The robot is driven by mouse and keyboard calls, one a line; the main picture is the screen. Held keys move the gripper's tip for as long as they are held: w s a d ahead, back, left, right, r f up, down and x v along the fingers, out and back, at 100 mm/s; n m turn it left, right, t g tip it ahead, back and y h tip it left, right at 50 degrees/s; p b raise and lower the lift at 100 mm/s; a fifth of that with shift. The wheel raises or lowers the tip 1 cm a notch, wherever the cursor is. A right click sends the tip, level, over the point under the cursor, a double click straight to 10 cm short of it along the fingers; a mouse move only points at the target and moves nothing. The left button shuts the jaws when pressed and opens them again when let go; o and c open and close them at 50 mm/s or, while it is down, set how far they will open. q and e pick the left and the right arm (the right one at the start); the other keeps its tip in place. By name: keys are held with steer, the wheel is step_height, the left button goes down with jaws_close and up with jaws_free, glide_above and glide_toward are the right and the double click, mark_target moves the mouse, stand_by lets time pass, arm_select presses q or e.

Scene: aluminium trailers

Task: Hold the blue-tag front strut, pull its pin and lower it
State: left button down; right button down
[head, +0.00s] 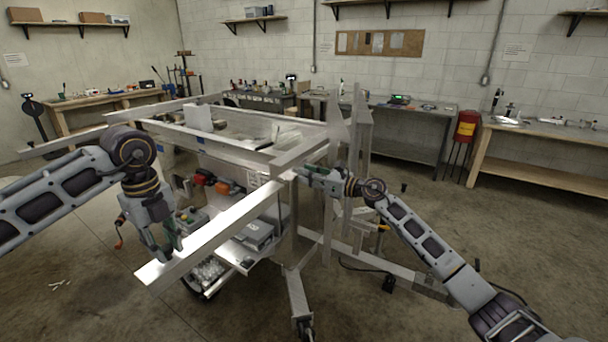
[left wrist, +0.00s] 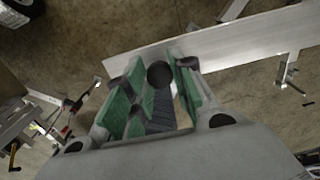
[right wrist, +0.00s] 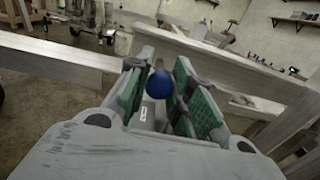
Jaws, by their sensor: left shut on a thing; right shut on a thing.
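The front strut (head: 215,232) is a bright aluminium bar that sticks out from the trailer frame towards the lower left. It also crosses the left wrist view (left wrist: 240,40). My left gripper (head: 170,250) is at the strut's free end, with a round black knob (left wrist: 160,75) between its fingers. My right gripper (head: 298,172) is at the strut's other end by the upright post. It is shut on a pin with a round blue knob (right wrist: 160,84). I cannot make out a separate blue tag on the strut.
The trailer frame (head: 295,152) and upright posts (head: 358,140) stand close beside my right gripper. A lower shelf (head: 240,262) with a grey box (head: 252,236) lies beneath the strut. A caster leg (head: 298,300) stands at front centre. Open floor lies at left and right.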

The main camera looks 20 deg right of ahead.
stand_by(0.3)
steer(key=c, duration=1.6)
jaws_free()
steer(key=shift+s+d, duration=0.1)
steer(key=shift+c, duration=0.2)
steer(key=o, duration=0.4)
steer(key=shift+s+d, duration=0.15)
steer(key=shift+s, duration=0.05)
steer(key=shift+w, duration=0.1)
steer(key=v, duration=1.1)
steer(key=shift+s+d, duration=0.2)
steer(key=shift+s, duration=0.15)
steer(key=shift+f, duration=0.2)
